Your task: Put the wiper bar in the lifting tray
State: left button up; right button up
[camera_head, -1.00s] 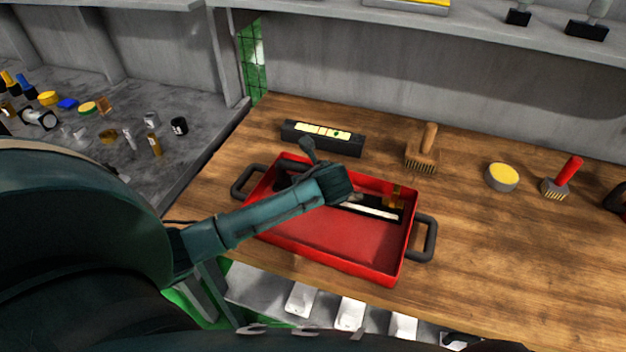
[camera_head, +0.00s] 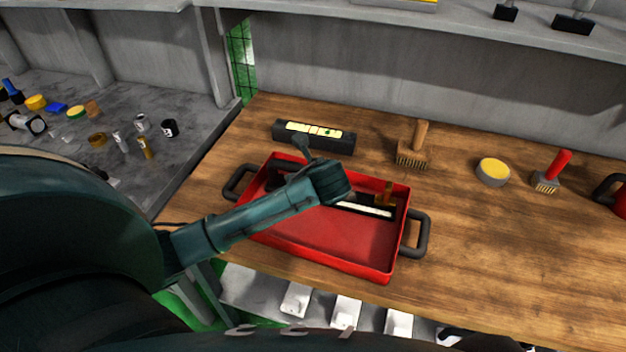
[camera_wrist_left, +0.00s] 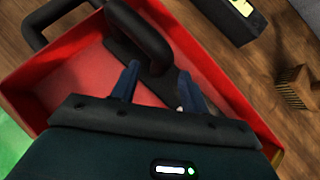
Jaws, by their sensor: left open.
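The wiper bar appears to be the long dark bar with a pale strip (camera_head: 365,209), lying inside the red lifting tray (camera_head: 325,243). In the left wrist view, its dark body and thick black loop handle (camera_wrist_left: 152,40) show over the red tray floor (camera_wrist_left: 75,85). My left gripper (camera_wrist_left: 155,85) is open, with its two blue fingers on either side of the lower end of the handle. In the head view my left wrist (camera_head: 330,182) covers the middle of the bar. I cannot tell whether the fingers touch it. My right gripper is not in view.
A black box with yellow labels (camera_head: 313,139) stands behind the tray. A wooden-handled brush (camera_head: 412,150), a yellow-topped tin (camera_head: 493,171) and a red-handled brush (camera_head: 552,172) stand to the right. The wooden bench right of the tray (camera_head: 500,250) is clear.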

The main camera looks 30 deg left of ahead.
pick_arm(q)
jog(key=v, duration=0.9)
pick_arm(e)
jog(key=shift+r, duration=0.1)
